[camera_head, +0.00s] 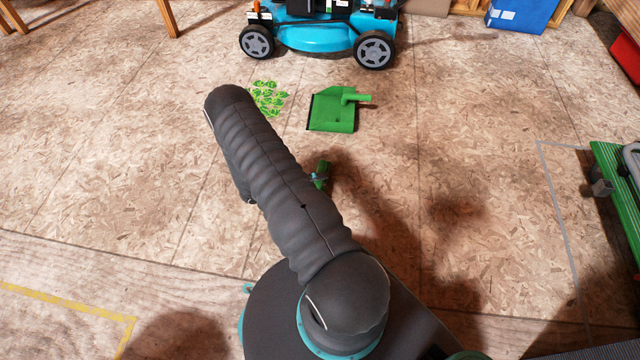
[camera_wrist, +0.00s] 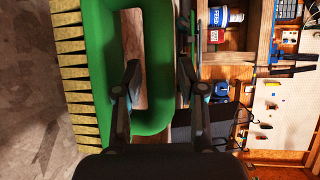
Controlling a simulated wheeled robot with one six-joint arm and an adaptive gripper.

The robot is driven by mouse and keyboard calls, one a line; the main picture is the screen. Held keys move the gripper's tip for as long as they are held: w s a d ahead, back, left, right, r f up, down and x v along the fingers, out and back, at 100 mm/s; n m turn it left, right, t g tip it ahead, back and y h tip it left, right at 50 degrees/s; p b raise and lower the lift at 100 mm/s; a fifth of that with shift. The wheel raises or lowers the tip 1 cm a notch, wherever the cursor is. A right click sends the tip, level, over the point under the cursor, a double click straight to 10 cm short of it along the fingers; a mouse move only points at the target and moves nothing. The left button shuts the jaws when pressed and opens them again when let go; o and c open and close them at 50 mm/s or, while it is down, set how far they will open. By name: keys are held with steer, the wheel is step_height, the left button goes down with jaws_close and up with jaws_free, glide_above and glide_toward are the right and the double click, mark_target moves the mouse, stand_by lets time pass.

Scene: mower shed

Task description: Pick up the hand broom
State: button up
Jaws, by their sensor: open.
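The hand broom (camera_wrist: 98,35) fills the left half of the wrist view, with a green body, a looped handle and a row of yellowish bristles along its left side. My gripper (camera_wrist: 158,68) is open over it. The handle's right bar lies between the two fingers in the picture; the left finger overlaps the loop's opening and the right one is beyond the bar. I cannot tell if they touch it. In the head view only a small green piece of what seems to be the broom (camera_head: 322,168) shows beside my arm, which hides the rest and most of my gripper.
A green dustpan (camera_head: 333,108) and a patch of green leaf-like pieces (camera_head: 268,97) lie farther back on the board floor. A blue mower (camera_head: 315,38) stands behind them. A green striped thing (camera_head: 615,185) is at the right edge.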

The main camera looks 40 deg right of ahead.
jaws_close()
steer(key=shift+r, duration=0.1)
